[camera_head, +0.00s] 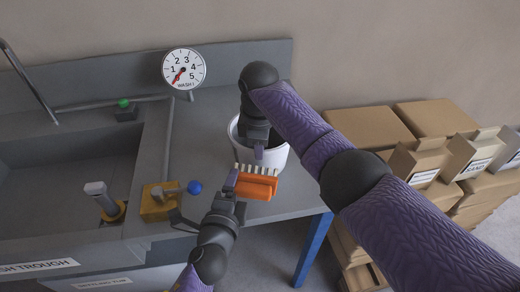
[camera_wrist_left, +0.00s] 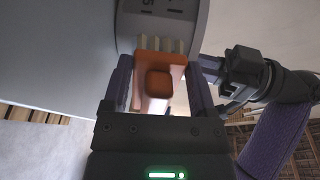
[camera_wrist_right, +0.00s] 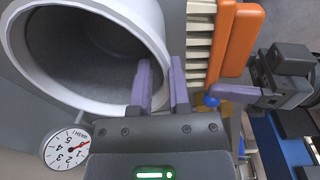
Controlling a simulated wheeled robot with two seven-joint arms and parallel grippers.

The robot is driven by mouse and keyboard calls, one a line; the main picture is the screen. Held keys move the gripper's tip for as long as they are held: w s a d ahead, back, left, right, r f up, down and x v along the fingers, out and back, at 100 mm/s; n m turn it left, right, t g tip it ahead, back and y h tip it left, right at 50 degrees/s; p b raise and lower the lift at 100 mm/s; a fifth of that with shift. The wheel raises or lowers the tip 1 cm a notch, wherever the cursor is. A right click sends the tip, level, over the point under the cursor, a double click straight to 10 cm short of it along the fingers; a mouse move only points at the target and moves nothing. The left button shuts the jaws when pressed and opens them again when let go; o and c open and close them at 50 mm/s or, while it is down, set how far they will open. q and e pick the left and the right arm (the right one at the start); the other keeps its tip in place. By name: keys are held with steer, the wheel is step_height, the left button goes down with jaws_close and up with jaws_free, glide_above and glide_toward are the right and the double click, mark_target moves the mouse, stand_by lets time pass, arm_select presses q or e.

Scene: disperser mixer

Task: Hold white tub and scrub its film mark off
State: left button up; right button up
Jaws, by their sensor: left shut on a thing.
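The white tub (camera_head: 276,158) stands upright near the front of the bench. My right gripper (camera_head: 259,152) reaches down at its near rim. In the right wrist view its narrow-set fingers (camera_wrist_right: 160,88) straddle the tub's wall (camera_wrist_right: 158,30), one inside and one outside. My left gripper (camera_head: 238,190) is shut on an orange brush (camera_head: 258,187) with pale bristles. The bristles face the tub's outer side, very close to it; contact is unclear. In the left wrist view the brush (camera_wrist_left: 158,85) sits between the fingers, below a grey surface with dark markings. I cannot make out the film mark.
A dial gauge (camera_head: 184,69) stands behind the tub. Cardboard boxes (camera_head: 440,120) are stacked at the right. The bench's front edge is close to the tub.

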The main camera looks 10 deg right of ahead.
steer(key=shift+w+f, duration=0.1)
steer(key=shift+f, duration=1.25)
jaws_close()
stand_by(1.4)
